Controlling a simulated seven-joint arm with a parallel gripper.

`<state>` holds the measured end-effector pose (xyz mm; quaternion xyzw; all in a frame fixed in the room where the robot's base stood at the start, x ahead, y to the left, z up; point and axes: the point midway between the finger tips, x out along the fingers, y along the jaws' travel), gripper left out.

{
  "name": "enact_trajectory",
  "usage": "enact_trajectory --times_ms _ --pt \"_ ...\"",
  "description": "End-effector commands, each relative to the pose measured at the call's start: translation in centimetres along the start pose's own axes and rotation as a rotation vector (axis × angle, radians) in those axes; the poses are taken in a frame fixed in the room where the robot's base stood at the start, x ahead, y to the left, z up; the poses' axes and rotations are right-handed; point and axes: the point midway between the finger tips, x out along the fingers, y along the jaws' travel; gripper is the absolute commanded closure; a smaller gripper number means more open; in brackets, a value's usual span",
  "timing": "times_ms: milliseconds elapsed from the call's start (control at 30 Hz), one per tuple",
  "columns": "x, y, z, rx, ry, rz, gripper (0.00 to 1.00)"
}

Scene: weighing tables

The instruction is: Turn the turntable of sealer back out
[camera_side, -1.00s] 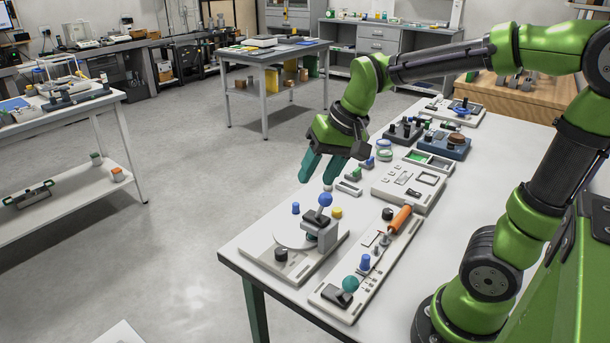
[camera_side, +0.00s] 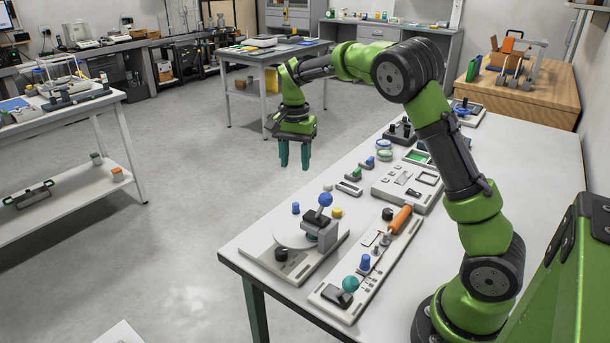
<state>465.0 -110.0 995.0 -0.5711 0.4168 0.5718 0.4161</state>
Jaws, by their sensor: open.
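The sealer (camera_side: 283,265) is a pale base plate at the near left corner of the white table. On it is a light round turntable (camera_side: 287,237), partly hidden behind a grey press block (camera_side: 320,236) with a blue ball knob (camera_side: 325,199). A black knob (camera_side: 281,254) stands at the turntable's front edge. A blue peg (camera_side: 295,208) and a yellow piece (camera_side: 337,213) show behind it. My gripper (camera_side: 294,167) points down with its two teal fingers apart and empty. In the picture it is above and behind the sealer, apart from it.
Beside the sealer on the right lies a long plate (camera_side: 345,302) with a teal ball lever, a blue peg and an orange handle (camera_side: 401,219). A pale panel device (camera_side: 408,187) and small blocks stand farther back. Bare table shows along the right.

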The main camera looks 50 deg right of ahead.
Motion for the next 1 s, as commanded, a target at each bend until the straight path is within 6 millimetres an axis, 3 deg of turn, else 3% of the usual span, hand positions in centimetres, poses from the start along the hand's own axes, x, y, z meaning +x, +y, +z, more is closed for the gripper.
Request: enact_trajectory --times_ms 300,500,700,1000 --pt "7.2 0.1 0.1 -0.002 -0.003 0.004 0.54" --pt "10.8 0.1 0.1 -0.001 -0.001 0.002 0.54" --pt "12.8 0.0 0.0 -0.002 -0.001 0.0 0.54" --pt "13.2 0.0 0.0 -0.002 0.0 -0.001 0.54"
